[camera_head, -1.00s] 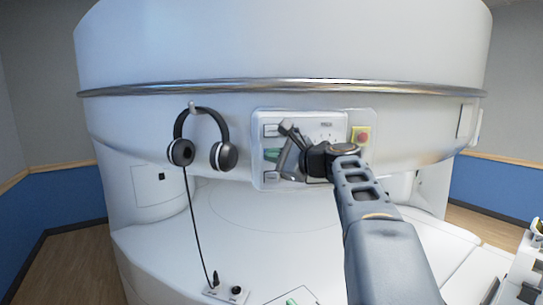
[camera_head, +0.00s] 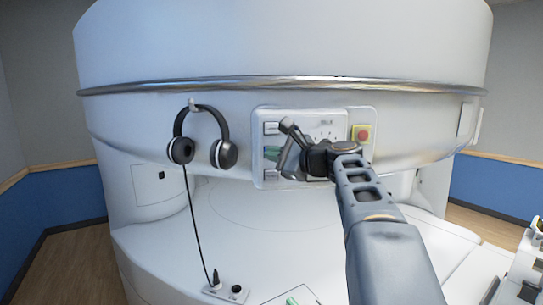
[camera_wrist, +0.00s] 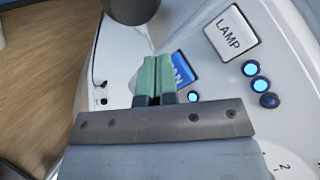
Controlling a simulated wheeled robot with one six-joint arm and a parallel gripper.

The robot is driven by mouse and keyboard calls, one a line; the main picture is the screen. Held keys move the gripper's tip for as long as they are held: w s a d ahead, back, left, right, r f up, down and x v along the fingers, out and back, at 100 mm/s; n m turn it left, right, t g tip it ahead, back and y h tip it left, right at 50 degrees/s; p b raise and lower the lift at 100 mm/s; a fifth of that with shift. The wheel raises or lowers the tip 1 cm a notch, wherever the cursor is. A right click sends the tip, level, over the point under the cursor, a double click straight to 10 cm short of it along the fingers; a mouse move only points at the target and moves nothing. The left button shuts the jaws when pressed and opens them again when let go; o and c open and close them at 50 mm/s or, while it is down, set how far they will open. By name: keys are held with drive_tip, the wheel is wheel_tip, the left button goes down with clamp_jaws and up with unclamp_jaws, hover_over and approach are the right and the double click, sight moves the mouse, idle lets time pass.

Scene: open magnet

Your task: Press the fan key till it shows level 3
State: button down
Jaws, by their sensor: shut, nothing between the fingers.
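In the head view my gripper (camera_head: 271,153) is at the left side of the control panel (camera_head: 346,116) and covers the fan key.
The white lamp key (camera_wrist: 232,33) sits beside the fan key, with two lit indicators and one dark. A red button on yellow (camera_head: 361,133) is at the panel's right. Headphones (camera_head: 223,154) hang left of the panel, their cable running down to a socket plate (camera_head: 230,292).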

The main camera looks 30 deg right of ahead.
drive_tip(key=shift+s+a, duration=0.15)
drive_tip(key=shift+s, duration=0.2)
drive_tip(key=shift+s+a+b, duration=0.25)
drive_tip(key=shift+s+b, duration=0.1)
drive_tip(key=shift+s, duration=0.45)
drive_tip(key=shift+s+a+b, duration=0.3)
drive_tip(key=shift+s+b, duration=0.1)
drive_tip(key=shift+s, duration=0.35)
drive_tip(key=shift+s+a+b, duration=0.25)
drive_tip(key=shift+s+b, duration=0.1)
drive_tip(key=shift+s, duration=0.45)
wheel_tip(320, 180, down, 12)
drive_tip(key=d+r+n+g+h, duration=0.1)
drive_tip(key=d+n+g+h, duration=0.15)
drive_tip(key=n, duration=0.25)
drive_tip(key=s+a+f+n+g+h, duration=0.1)
drive_tip(key=s+a+f+n+g, duration=0.1)
drive_tip(key=f, duration=0.5)
drive_tip(key=s+a+f+n+g+h, duration=0.2)
drive_tip(key=s+a+f+n+g, duration=0.1)
drive_tip(key=s+a+f+n, duration=0.2)
drive_tip(key=s+a+f+n+g+h, duration=0.2)
drive_tip(key=s+a+f+n+g, duration=0.1)
drive_tip(key=s+f+n, duration=0.4)
drive_tip(key=shift+a+f+n, duration=0.7)
drive_tip(key=shift+f+n, duration=0.3)
drive_tip(key=shift+f, duration=1.2)
